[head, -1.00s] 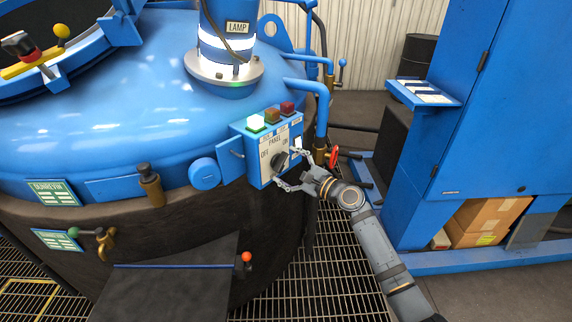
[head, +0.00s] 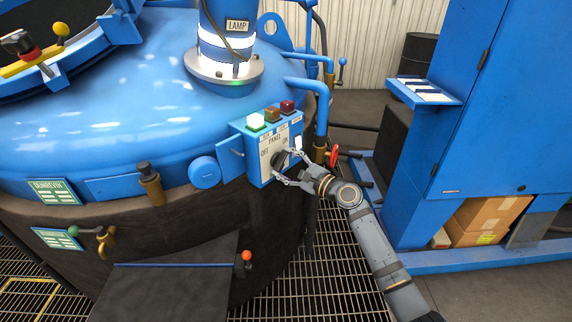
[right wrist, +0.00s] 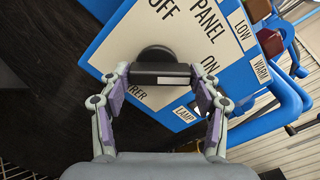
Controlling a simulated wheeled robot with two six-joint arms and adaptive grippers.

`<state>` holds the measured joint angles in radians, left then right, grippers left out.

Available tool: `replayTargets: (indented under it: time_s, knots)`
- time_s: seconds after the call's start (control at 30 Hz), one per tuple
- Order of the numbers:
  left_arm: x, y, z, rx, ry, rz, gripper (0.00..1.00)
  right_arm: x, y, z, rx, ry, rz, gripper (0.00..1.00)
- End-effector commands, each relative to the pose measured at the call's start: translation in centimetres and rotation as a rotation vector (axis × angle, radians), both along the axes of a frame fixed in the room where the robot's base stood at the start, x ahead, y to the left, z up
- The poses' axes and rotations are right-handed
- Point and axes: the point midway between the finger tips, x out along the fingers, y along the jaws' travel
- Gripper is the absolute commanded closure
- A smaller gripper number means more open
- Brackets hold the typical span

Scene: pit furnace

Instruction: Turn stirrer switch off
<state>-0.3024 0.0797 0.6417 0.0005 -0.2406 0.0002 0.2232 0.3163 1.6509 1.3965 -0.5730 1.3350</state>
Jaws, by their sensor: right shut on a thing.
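The stirrer switch (head: 279,160) is a black rotary knob on the white face of the blue control panel (head: 253,143). OFF is printed at the knob's left and ON at its right. My right gripper (head: 285,168) is at the panel, its fingers closed around the knob. In the right wrist view the knob (right wrist: 158,70) sits between the two fingertips (right wrist: 160,78). The exact pointing direction of the knob is hard to tell. A green lamp (head: 256,121) on top of the panel is lit. My left gripper is not in view.
Amber (head: 272,115) and red (head: 287,107) lamps beside the green one look unlit. A white lamp rocker (head: 298,142) is right of the knob. A blue cabinet (head: 500,110) is farther right.

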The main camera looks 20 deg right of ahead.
Motion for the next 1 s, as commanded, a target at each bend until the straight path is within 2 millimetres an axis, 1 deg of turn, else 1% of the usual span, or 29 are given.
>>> replayTargets:
  time_s: [0.27, 0.67, 1.0]
  knots:
    - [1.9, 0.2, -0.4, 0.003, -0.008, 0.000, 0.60, 0.0, 0.0, -0.3, -0.131, -0.075, 0.001, 0.69]
    - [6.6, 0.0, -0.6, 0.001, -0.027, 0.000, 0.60, -0.1, 0.1, -0.4, -0.455, -0.260, 0.001, 0.69]
    - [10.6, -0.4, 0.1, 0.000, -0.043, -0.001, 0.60, -0.2, 0.2, -0.4, -0.734, -0.420, 0.002, 0.69]
